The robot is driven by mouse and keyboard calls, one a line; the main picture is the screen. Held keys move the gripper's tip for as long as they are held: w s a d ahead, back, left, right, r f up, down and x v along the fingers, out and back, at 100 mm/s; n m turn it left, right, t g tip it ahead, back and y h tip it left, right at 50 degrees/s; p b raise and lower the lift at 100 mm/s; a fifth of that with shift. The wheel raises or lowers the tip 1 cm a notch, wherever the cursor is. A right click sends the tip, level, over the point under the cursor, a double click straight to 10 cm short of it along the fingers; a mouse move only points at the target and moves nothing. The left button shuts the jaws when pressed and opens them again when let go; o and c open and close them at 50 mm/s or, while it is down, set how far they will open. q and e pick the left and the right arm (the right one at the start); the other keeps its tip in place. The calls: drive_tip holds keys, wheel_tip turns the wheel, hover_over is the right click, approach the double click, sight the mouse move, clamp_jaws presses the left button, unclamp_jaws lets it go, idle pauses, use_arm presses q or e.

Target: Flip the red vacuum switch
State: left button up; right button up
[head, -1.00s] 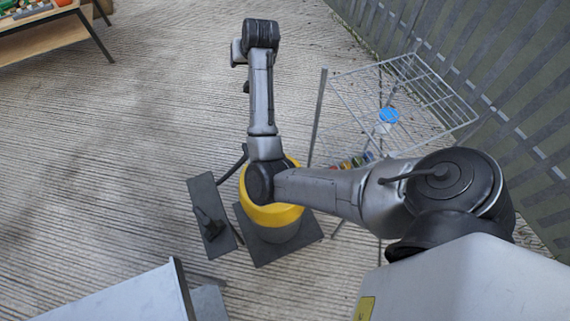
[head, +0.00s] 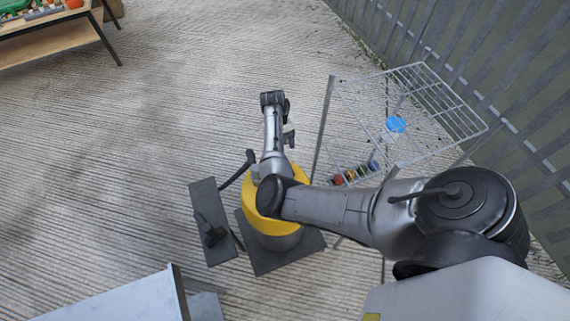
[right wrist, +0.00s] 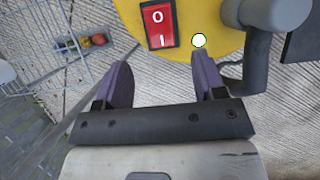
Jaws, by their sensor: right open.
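The red vacuum switch (right wrist: 159,25), marked 0 and I, is on the yellow vacuum top (right wrist: 208,18) in the right wrist view. In the head view the vacuum (head: 252,215) stands on a dark base, partly behind my right arm, and the switch cannot be made out. My right gripper (right wrist: 163,68) is open and empty, its purple fingers apart. The switch lies beyond the fingertips, between their lines. I cannot tell whether the fingers touch the vacuum. My left gripper is not in view.
A grey hose fitting (right wrist: 268,15) is farther right. A wire rack (head: 445,100) holding a blue item (head: 396,124) stands right of the vacuum.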

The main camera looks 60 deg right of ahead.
drive_tip(key=b+x, duration=0.1)
drive_tip(key=x, duration=0.4)
drive_tip(key=shift+s+a+f, duration=0.1)
drive_tip(key=shift+f, duration=0.3)
drive_tip(key=shift+x, duration=0.9)
drive_tip(key=shift+f, duration=0.15)
drive_tip(key=shift+c, duration=0.2)
